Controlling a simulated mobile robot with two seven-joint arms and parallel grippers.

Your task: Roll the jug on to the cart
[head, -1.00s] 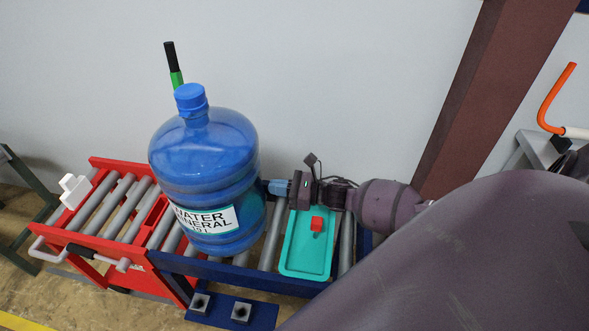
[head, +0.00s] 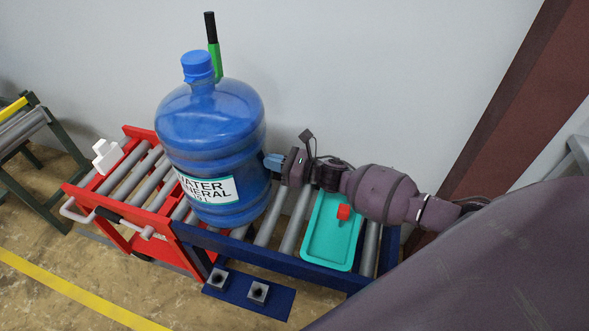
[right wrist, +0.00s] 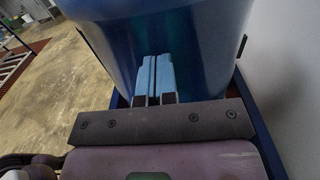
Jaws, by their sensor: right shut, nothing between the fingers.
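The large blue water jug (head: 212,130) stands upright on rollers, with a blue cap and a white label. It is by the join between the blue conveyor (head: 290,262) and the red cart (head: 190,257); its base hides part of the join. My right gripper (head: 272,161) is at the jug's right side, its light-blue fingers shut with nothing between them. In the right wrist view, the closed fingers (right wrist: 153,78) point at the jug (right wrist: 180,30) and appear to touch it or nearly so. My left gripper is not in view.
A teal tray (head: 340,255) with a red-topped item (head: 343,212) lies on the conveyor to the right. A white piece (head: 106,155) is on the cart's far-left edge. Cart rollers left of the jug are clear. A green-and-black post (head: 213,45) stands behind the jug.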

